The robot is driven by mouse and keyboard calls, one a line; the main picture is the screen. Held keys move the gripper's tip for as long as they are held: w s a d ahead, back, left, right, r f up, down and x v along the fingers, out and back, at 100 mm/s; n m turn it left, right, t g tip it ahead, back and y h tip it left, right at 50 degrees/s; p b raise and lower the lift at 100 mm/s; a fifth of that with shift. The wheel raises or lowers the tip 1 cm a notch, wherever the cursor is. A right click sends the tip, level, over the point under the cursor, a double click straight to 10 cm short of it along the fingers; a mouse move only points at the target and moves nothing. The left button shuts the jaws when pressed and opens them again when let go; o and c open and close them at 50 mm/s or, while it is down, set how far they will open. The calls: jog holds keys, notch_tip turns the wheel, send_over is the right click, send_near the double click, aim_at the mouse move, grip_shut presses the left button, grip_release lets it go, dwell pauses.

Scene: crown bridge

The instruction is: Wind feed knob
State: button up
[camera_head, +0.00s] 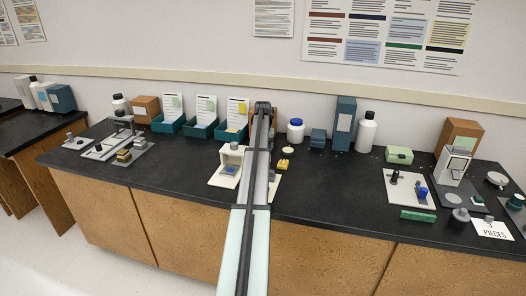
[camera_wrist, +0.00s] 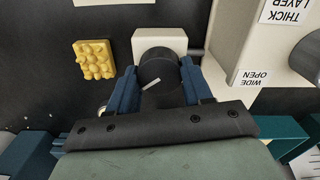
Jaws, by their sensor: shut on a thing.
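The feed knob (camera_wrist: 157,72) is a dark round knob with a white pointer line, on a cream block (camera_wrist: 160,40) in the wrist view. My gripper (camera_wrist: 158,68) has its blue fingers on either side of the knob, shut on it. The white line slants up to the right. To the right is a cream housing (camera_wrist: 228,42) with upside-down labels "THICK LAYER" and "WIDE OPEN". In the head view my arm covers the knob and gripper; a cream stand (camera_head: 229,160) shows just left of the arm.
A yellow knobbly piece (camera_wrist: 95,60) lies left of the knob. Teal bins (camera_head: 201,129) with cards stand behind, left of my arm. A white jar (camera_head: 296,130) and a white bottle (camera_head: 366,132) stand to the right. The front middle-left of the black bench is clear.

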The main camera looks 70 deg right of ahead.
jog(key=n, duration=0.5)
jog(key=shift+n, duration=0.3)
jog(key=n, duration=0.5)
dwell(0.4)
jog(key=o, duration=1)
jog(key=shift+o, duration=0.2)
jog(key=shift+r, duration=0.1)
notch_tip(320, 180, up, 14)
jog(key=shift+w+f, duration=0.15)
jog(key=shift+f, duration=0.05)
